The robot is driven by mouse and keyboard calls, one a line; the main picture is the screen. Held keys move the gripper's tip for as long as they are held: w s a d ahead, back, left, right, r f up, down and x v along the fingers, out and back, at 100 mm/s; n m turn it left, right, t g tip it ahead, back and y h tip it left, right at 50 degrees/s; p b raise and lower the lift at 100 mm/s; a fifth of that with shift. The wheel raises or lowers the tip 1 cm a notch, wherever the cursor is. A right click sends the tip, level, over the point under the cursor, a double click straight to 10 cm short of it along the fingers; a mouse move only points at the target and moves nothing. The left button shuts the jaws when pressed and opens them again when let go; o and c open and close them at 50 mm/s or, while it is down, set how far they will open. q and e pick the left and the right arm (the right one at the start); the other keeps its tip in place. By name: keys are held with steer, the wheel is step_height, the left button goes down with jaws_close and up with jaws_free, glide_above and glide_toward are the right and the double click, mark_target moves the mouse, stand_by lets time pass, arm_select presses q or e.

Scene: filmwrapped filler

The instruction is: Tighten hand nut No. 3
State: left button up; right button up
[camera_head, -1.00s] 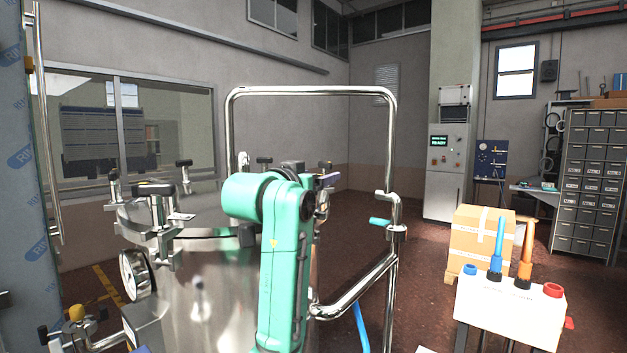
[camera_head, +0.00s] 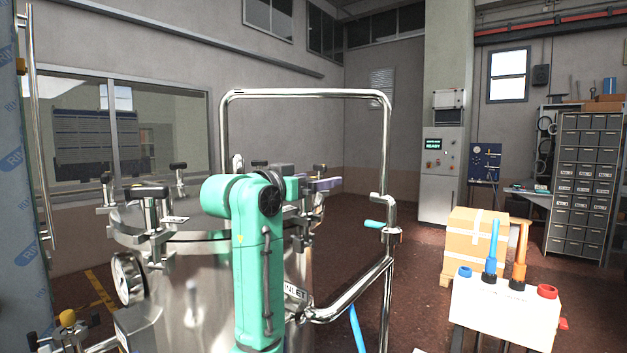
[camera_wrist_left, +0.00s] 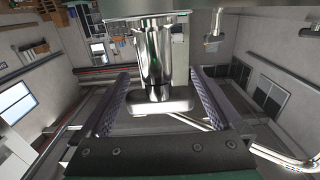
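A steel vessel (camera_head: 185,285) stands in the head view with several clamps around its lid, each topped by a dark-ended hand nut (camera_head: 147,191). I cannot read which is No. 3. My green left arm reaches across the vessel front, and my left gripper (camera_head: 326,184) is at the lid's right rim, beside a hand nut (camera_head: 320,168). In the left wrist view, the left gripper (camera_wrist_left: 163,88) has its two ribbed fingers apart. A shiny steel post with a rounded bar (camera_wrist_left: 160,106) lies between them, with no clear contact. My right gripper is not in view.
A bent steel tube frame (camera_head: 387,150) with a green handle rises right of the vessel. A pressure gauge (camera_head: 126,279) is on its left side. A white stand (camera_head: 505,310) with blue and orange tools and a cardboard box (camera_head: 474,240) are at right.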

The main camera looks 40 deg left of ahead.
arm_select(q)
steer(key=shift+w, duration=0.1)
step_height(320, 180, up, 20)
steer(key=p, duration=0.1)
stand_by(0.4)
